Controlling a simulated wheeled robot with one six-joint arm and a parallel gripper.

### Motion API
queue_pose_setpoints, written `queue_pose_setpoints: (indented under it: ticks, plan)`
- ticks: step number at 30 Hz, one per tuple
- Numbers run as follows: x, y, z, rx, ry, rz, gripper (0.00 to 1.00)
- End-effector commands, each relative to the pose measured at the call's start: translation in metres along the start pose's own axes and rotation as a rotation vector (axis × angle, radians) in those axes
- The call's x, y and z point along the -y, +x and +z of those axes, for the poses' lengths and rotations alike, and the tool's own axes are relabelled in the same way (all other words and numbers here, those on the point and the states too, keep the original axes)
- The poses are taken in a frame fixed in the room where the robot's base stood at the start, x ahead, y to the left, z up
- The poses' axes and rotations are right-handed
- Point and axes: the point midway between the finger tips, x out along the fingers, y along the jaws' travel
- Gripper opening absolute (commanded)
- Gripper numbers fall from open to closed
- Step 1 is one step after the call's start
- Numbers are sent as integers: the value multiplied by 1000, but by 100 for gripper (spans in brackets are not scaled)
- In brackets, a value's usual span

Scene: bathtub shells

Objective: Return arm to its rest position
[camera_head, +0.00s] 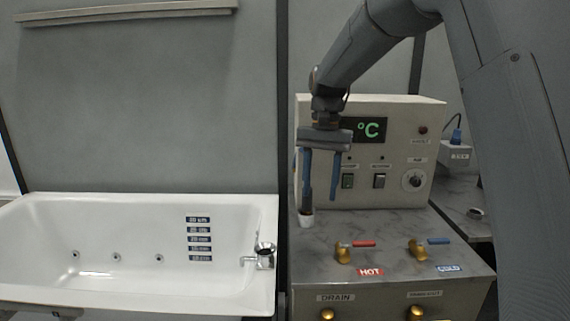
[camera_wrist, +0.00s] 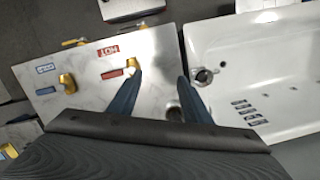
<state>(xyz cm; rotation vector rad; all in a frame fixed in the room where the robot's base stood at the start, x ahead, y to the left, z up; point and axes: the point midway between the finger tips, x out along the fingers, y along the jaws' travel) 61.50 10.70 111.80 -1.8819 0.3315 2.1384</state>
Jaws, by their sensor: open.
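My gripper (camera_head: 321,178) hangs downward from my arm in front of the control box, over the grey counter. Its two blue fingers are apart with nothing between them. In the wrist view my gripper (camera_wrist: 153,92) shows both fingers spread above the counter, near the hot valve on the left and the tub edge on the right. My arm reaches in from the upper right in the head view. A small whitish cup-like piece (camera_head: 306,220) shows just below the left finger; I cannot tell whether it touches the finger.
The control box (camera_head: 425,130) with a °C display stands close behind my gripper. The hot valve (camera_head: 343,252) and cold valve (camera_head: 417,250) rise from the counter (camera_head: 385,225). The white bathtub (camera_head: 110,205) with its faucet (camera_head: 264,255) is at left. Open air lies above the tub.

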Motion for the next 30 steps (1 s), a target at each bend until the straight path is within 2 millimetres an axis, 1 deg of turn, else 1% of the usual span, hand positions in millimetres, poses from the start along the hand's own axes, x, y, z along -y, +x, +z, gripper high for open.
queue_pose_setpoints:
  ticks: [8, 11, 13, 17, 18, 20, 21, 24, 27, 30]
  plan:
    - [-32, 30, 16, -35, -52, -3, 44]
    - [-50, 46, 27, -52, -81, -5, 44]
    - [-64, 61, 37, -68, -106, -5, 44]
    - [-101, 95, 67, -108, -172, -2, 44]
    - [-113, 107, 79, -122, -196, -1, 44]
    - [-131, 123, 97, -143, -230, 2, 44]
    - [-141, 134, 109, -154, -253, 4, 44]
    - [-163, 155, 136, -181, -301, 8, 44]
    - [-177, 169, 156, -199, -336, 13, 44]
    - [-185, 177, 167, -210, -356, 15, 44]
